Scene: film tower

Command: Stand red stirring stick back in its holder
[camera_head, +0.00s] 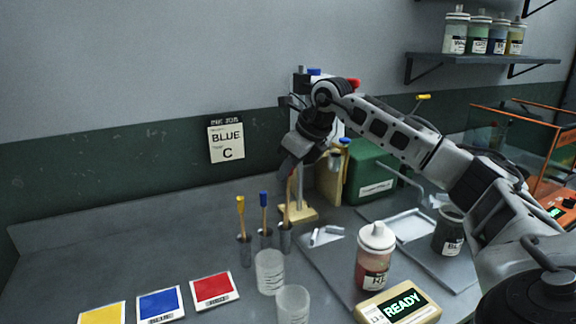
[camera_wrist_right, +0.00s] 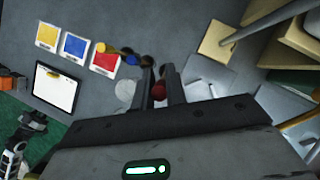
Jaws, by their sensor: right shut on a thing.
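My right gripper (camera_head: 293,172) points down above the stick holders at the back of the bench. It is shut on the red stirring stick (camera_head: 288,207), whose red top (camera_wrist_right: 159,90) shows between the fingers (camera_wrist_right: 159,80) in the wrist view. The pale shaft hangs nearly upright and its lower end meets the mouth of the rightmost grey holder (camera_head: 286,238). I cannot tell how deep it reaches. The yellow stick (camera_head: 240,210) and blue stick (camera_head: 263,208) stand in their own holders to the left.
Two clear cups (camera_head: 269,272) (camera_head: 293,304) stand just in front of the holders. A red-filled jar (camera_head: 374,265) stands to the right. The tower's wooden base (camera_head: 312,213) is close behind the red stick. Yellow, blue and red cards (camera_head: 214,289) lie at left.

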